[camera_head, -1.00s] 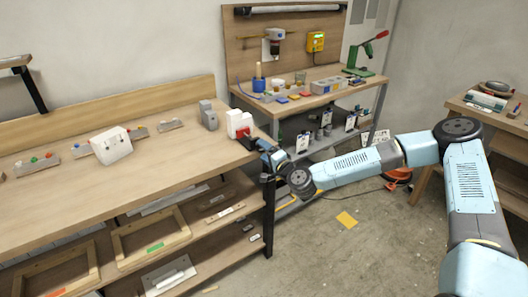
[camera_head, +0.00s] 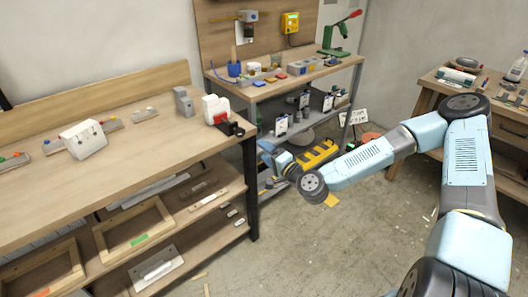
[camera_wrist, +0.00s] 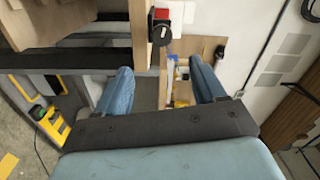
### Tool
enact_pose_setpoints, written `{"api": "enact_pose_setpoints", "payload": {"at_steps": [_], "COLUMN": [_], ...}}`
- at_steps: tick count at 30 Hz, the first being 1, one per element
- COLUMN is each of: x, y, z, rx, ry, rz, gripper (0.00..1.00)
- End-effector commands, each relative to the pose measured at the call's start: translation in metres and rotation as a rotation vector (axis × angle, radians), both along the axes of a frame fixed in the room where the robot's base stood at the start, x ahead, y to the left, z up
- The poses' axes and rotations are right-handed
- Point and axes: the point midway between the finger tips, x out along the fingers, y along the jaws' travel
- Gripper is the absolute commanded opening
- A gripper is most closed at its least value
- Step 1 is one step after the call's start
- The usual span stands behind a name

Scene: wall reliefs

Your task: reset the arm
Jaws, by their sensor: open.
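My arm reaches from the right across the open floor, with light blue and dark grey links. My gripper (camera_head: 270,158) is at its far end, in the gap between the left bench and the back workbench, below the left bench's top. In the wrist view my gripper (camera_wrist: 163,88) shows two blue fingers set well apart, with nothing held between them. In the head view the fingertips are small and partly hidden by the wrist.
The left bench (camera_head: 110,140) has its corner close to my gripper. A red and white device (camera_head: 215,108) sits near that corner. A yellow and black case (camera_head: 316,155) lies just behind my wrist. The back workbench (camera_head: 275,92) holds tools.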

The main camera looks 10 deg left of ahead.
Motion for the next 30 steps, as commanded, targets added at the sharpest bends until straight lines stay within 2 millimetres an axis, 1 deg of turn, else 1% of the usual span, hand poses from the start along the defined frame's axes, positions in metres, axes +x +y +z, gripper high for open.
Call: {"api": "enact_pose_setpoints", "payload": {"at_steps": [10,14,18,23,26,30], "x": [0.0,-0.003,-0.009,-0.015,-0.017,-0.018], "y": [0.0,0.002,0.001,-0.006,-0.014,-0.029], "z": [0.0,-0.003,-0.012,-0.024,-0.03,-0.035], "rx": [-0.005,-0.053,-0.171,-0.333,-0.433,-0.57], "ry": [-0.001,-0.011,-0.032,-0.053,-0.065,-0.072], "rz": [0.003,0.032,0.096,0.176,0.218,0.265], "gripper": [0.7,0.7,0.7,0.7,0.7,0.7]}}
